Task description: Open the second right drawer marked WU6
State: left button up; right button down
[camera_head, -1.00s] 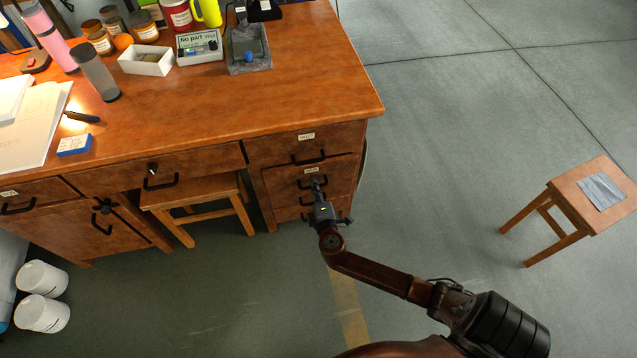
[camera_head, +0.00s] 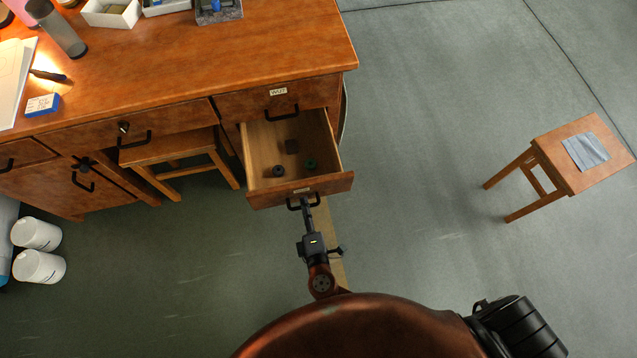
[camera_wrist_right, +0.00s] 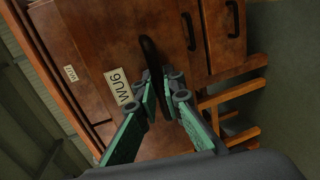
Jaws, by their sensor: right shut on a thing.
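The second right drawer (camera_head: 300,189) of the wooden desk is pulled well out, and its inside shows in the head view. Its label reads WU6 (camera_wrist_right: 119,86) in the right wrist view. My right gripper (camera_head: 306,204) is shut on the dark handle (camera_head: 303,203) at the drawer's front. In the right wrist view the two fingers (camera_wrist_right: 160,95) close around the handle (camera_wrist_right: 149,55). My left gripper is not in view.
The top right drawer (camera_head: 283,99) above is shut. A stool (camera_head: 170,151) stands under the desk, left of the open drawer. Another stool (camera_head: 560,150) with a grey cloth stands at the right. White buckets (camera_head: 38,266) stand at the lower left. The floor between is clear.

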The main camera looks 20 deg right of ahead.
jog(key=shift+f+v, duration=0.2)
jog(key=shift+v, duration=0.8)
jog(key=shift+f+v, duration=0.2)
jog(key=shift+v, duration=0.8)
jog(key=shift+d, duration=0.1)
jog(key=c, duration=2)
grip_release()
jog(key=shift+c, duration=0.2)
